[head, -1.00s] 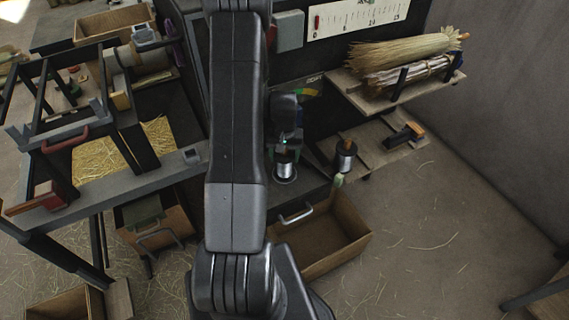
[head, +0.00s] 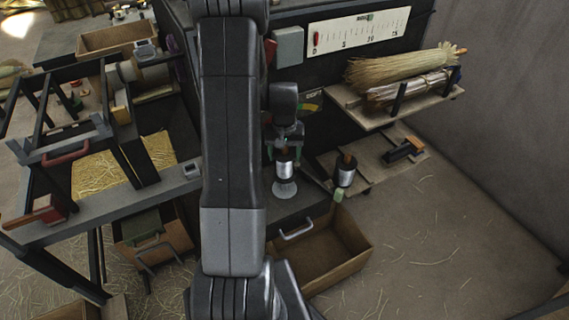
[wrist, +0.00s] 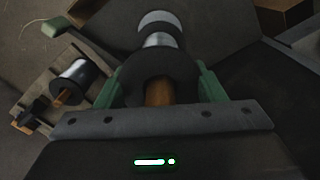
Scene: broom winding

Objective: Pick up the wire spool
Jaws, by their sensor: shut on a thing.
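A wire spool (head: 285,168) with silver wire, dark flanges and an orange-brown core is upright below my gripper (head: 284,146). In the wrist view, the green fingers of my gripper (wrist: 158,88) are shut on either side of the dark upper flange of this wire spool (wrist: 160,62). A pale round disc (head: 284,189) shows under the spool; a small gap seems to lie between them. A second, similar spool (head: 345,171) stands on the lower wooden shelf to the right, and it also shows at the left of the wrist view (wrist: 76,78).
The lower shelf (head: 372,160) also holds a black and orange item (head: 404,149). Broom bundles (head: 405,75) lie on the upper shelf (head: 385,112). An open wooden drawer (head: 345,240) juts out below. My arm hides part of the bench. The floor at right is clear except for straw.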

